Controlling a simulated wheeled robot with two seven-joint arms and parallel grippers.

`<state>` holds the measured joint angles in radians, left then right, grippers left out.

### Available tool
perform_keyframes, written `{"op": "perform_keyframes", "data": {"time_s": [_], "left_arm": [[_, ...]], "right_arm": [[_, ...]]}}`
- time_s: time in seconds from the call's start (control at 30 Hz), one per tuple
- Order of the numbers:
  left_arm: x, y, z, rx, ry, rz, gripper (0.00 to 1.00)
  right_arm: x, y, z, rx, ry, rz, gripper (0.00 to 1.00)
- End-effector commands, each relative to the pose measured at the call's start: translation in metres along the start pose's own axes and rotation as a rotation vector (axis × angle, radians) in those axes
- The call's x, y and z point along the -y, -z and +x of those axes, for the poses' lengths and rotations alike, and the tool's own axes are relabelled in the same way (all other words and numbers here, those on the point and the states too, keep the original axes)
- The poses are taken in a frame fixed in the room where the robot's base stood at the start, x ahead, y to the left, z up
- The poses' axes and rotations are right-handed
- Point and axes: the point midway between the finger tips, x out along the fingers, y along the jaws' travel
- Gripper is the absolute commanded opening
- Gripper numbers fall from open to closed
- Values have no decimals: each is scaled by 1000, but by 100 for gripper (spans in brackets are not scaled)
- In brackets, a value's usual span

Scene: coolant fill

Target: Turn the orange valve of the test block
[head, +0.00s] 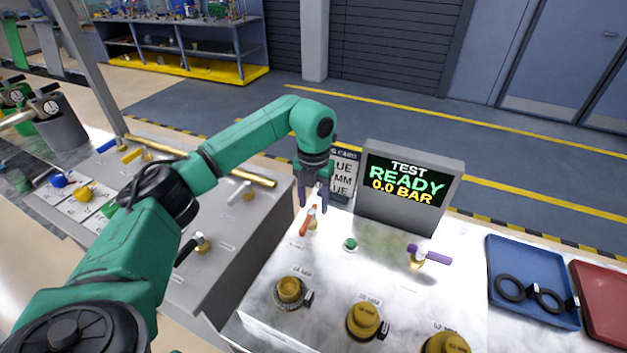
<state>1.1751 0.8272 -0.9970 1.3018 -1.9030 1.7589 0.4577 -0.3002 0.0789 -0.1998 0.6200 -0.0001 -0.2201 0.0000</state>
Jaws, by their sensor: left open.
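The orange valve (307,222) is a short orange lever on a brass fitting at the back left of the pale test block (385,285). My left gripper (311,205) points down over the orange valve, with its dark fingers apart on either side of the lever's upper end. I cannot tell whether the fingers touch the lever. The screen (408,187) behind the block reads "TEST READY 0.0 BAR". My right gripper is out of view.
A green button (350,244) and a purple-handled valve (430,254) stand right of the orange valve. Several brass ports, including one at front left (290,291), line the front. A blue tray (533,277) with black rings and a red tray (603,300) lie at right.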

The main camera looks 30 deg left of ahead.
Motion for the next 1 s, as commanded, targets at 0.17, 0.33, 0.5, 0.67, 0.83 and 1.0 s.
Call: {"op": "perform_keyframes", "data": {"time_s": [0.17,0.33,0.5,0.67,0.83,1.0], "left_arm": [[1,0,-45,6,2,0,56],[1,2,-92,4,0,1,56],[1,3,-112,-1,0,1,56],[1,3,-113,-2,0,1,56],[1,3,-113,-2,0,1,56],[1,3,-113,-2,0,1,56]], "right_arm": [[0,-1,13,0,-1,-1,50],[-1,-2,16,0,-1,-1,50],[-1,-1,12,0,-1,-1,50],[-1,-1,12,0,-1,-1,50],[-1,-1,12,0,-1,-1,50],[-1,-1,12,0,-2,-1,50]]}}
